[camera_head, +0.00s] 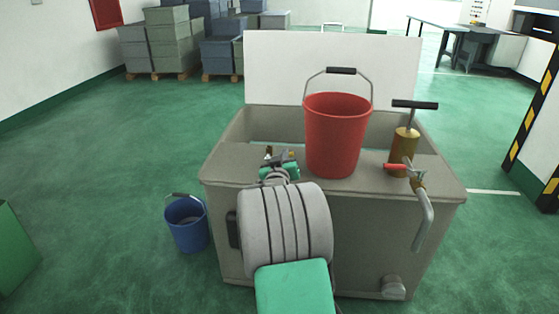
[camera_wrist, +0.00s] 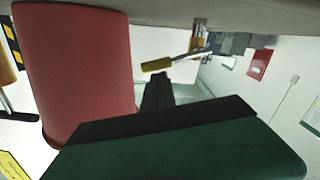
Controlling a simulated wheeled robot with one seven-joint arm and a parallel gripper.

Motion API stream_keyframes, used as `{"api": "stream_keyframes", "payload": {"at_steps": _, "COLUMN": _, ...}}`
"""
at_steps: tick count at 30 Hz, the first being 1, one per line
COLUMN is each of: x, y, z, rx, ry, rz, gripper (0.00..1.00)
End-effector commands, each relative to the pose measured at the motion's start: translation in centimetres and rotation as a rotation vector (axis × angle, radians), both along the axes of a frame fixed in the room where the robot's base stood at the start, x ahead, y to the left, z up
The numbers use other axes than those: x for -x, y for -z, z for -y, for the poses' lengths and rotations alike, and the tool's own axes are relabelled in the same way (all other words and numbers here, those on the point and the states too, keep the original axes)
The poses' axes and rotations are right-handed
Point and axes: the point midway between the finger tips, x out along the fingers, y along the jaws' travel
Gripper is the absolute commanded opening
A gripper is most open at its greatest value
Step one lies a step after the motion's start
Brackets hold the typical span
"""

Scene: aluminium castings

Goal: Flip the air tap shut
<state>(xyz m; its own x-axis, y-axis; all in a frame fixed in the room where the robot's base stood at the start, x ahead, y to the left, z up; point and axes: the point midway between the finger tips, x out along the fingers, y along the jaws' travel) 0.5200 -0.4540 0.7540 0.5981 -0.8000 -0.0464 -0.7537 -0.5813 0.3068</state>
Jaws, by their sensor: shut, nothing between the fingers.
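The air tap (camera_wrist: 198,42) has a brass-coloured body and a metal lever with a yellow grip (camera_wrist: 157,64), seen in the wrist view, where the scene is upside down. The lever sticks out sideways from the body. My gripper (camera_wrist: 158,78) is shut and empty, with its dark fingertips close to the yellow grip. I cannot tell whether they touch it. In the head view the tap (camera_head: 268,152) shows only in small part at the left of the grey tank's top, largely hidden by my gripper (camera_head: 284,156) and arm.
A red bucket (camera_head: 336,135) stands close right of my gripper on the tank's top (camera_head: 235,165). Further right are a brass hand pump (camera_head: 404,153) and a red-levered tap (camera_head: 396,167) with a grey spout. A blue bucket (camera_head: 187,222) stands on the floor at left.

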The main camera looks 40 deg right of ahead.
Motion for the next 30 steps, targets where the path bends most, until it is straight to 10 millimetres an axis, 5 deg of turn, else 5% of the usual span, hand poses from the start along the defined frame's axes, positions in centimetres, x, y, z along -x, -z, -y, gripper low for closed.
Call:
{"api": "stream_keyframes", "payload": {"at_steps": 9, "x": 0.7, "y": 1.9, "z": 0.6, "rx": -0.142, "ry": 0.001, "rz": 0.185, "gripper": 0.0}}
{"api": "stream_keyframes", "payload": {"at_steps": 30, "x": 1.0, "y": 2.6, "z": 0.7, "rx": -0.141, "ry": 0.001, "rz": 0.177, "gripper": 0.0}}
